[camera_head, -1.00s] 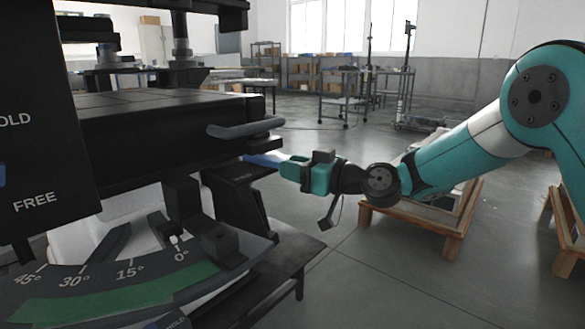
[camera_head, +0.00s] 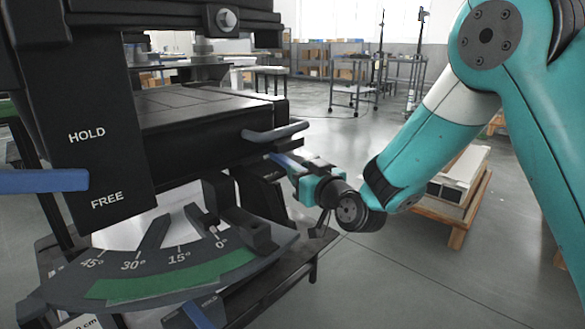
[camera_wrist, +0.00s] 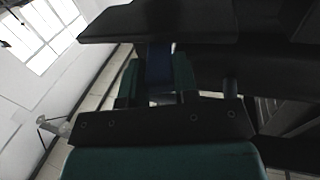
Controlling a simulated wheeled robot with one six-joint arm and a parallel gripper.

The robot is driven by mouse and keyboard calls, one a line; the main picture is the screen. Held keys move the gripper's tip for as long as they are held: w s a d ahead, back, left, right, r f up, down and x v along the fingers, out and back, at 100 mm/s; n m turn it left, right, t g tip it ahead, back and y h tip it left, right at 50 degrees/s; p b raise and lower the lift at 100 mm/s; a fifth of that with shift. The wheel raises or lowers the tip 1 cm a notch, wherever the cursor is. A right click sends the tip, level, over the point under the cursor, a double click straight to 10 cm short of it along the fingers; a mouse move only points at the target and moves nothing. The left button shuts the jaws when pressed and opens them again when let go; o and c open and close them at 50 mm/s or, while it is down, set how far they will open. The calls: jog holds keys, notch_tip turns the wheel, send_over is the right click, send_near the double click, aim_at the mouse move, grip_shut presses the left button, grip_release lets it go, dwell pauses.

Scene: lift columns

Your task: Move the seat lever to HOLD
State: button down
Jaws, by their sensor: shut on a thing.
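My gripper (camera_head: 300,169) is shut on a blue lever (camera_head: 284,160) at the right side of the black column assembly, just below a grey handle. In the wrist view my gripper (camera_wrist: 157,90) has the blue lever (camera_wrist: 159,62) between its teal fingers, under a dark plate. Most of the lever and any label beside it are hidden. A second blue lever (camera_head: 45,181) sticks out at the left, beside a black panel (camera_head: 95,160) marked HOLD above FREE. It lies close to the FREE level. A third blue lever (camera_head: 197,313) lies low, beside another HOLD label.
The grey handle (camera_head: 275,132) juts out just above my gripper. A wooden pallet (camera_head: 460,205) with a pale load stands behind my arm. Open floor lies at the right.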

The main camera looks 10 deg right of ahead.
dwell(0.3)
jog(key=c, duration=1.2)
grip_release()
jog(key=shift+o, duration=0.2)
jog(key=b+v, duration=1.6)
jog(key=v, duration=0.1)
jog(key=shift+s, duration=0.2)
jog(key=shift+d, duration=0.1)
